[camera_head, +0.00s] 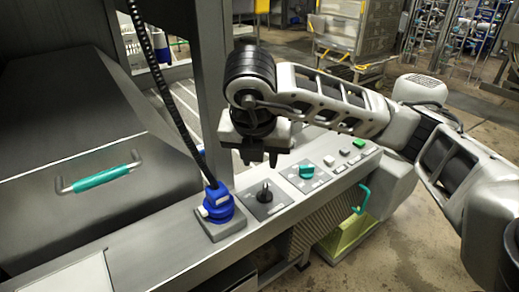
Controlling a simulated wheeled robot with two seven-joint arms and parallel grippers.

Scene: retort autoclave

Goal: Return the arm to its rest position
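My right arm comes in from the right and reaches over a grey control panel (320,175). My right gripper (259,157) points down above the panel, near a black knob switch (264,194), and is apart from it. Its two dark fingertips look spread, with nothing between them. My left arm and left gripper are not in view.
A blue plug (217,203) with a black cable stands on the panel left of the knob. A teal switch (306,171) and several buttons sit to the right. A metal hood with a teal handle (100,178) fills the left. Open floor (400,255) lies lower right.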

